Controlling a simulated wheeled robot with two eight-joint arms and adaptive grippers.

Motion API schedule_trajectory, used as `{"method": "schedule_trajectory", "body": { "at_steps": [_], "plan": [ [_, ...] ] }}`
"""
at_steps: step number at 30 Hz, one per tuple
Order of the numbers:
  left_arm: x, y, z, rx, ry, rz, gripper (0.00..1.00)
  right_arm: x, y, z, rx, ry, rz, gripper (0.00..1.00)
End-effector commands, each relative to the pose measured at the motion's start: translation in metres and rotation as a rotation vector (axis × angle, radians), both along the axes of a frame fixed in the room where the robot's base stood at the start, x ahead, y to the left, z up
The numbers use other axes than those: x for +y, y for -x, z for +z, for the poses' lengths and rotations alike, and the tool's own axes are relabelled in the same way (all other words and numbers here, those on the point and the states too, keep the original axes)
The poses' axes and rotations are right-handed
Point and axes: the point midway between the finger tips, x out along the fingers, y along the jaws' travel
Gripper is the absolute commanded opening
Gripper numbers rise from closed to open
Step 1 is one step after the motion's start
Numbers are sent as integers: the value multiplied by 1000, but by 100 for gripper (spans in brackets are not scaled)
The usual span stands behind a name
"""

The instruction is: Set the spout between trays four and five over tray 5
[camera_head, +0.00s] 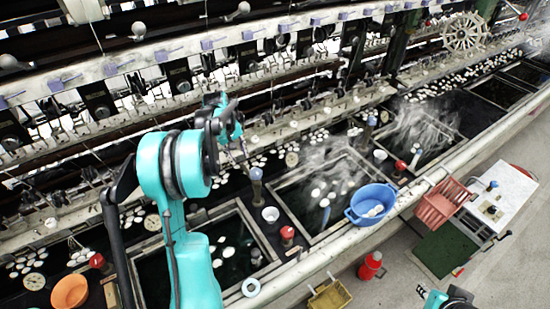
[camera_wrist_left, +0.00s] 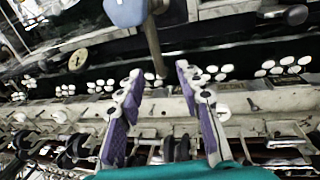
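A spout with a blue-grey knob (camera_head: 256,174) stands between the front left tray (camera_head: 262,236) and the middle tray (camera_head: 277,187). No tray numbers are readable. In the left wrist view the knob (camera_wrist_left: 125,12) is at the top edge, and the spout's brown pipe (camera_wrist_left: 153,46) points down toward the gap between my fingertips. My left gripper (camera_head: 240,147) is close to the spout on its far side. In the wrist view its two purple fingers (camera_wrist_left: 159,72) are apart, and I see no contact with the pipe. Only a bit of my right arm shows at the bottom right.
A blue bowl (camera_head: 372,204) sits on the front ledge beside the middle tray. Red-topped posts (camera_head: 287,233) and a small white bowl (camera_head: 270,214) stand nearby. The long reeling frame (camera_head: 180,125) runs behind. White cocoons float in the dark water; steam rises over some trays.

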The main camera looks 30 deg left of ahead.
Motion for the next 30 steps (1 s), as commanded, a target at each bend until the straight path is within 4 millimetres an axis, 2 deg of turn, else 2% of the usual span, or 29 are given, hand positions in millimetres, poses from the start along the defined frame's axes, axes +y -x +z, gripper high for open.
{"method": "schedule_trajectory", "body": {
  "at_steps": [1, 4, 18, 22, 30],
  "plan": [
    [9, 0, -3, 5, 8, 17, 36, 0, 0, 3, 0, 0, 0, 26],
    [14, -1, -11, 11, 17, 33, 36, 0, 0, 3, 0, 0, 0, 26],
    [9, -13, -77, 12, 17, 33, 36, 0, 0, -10, 0, 0, 0, 26],
    [8, -14, -85, 12, 17, 33, 36, 0, 0, -11, 0, 0, 0, 26],
    [7, -14, -86, 12, 17, 33, 36, 0, 0, -11, 0, 0, 0, 26]
  ]
}}
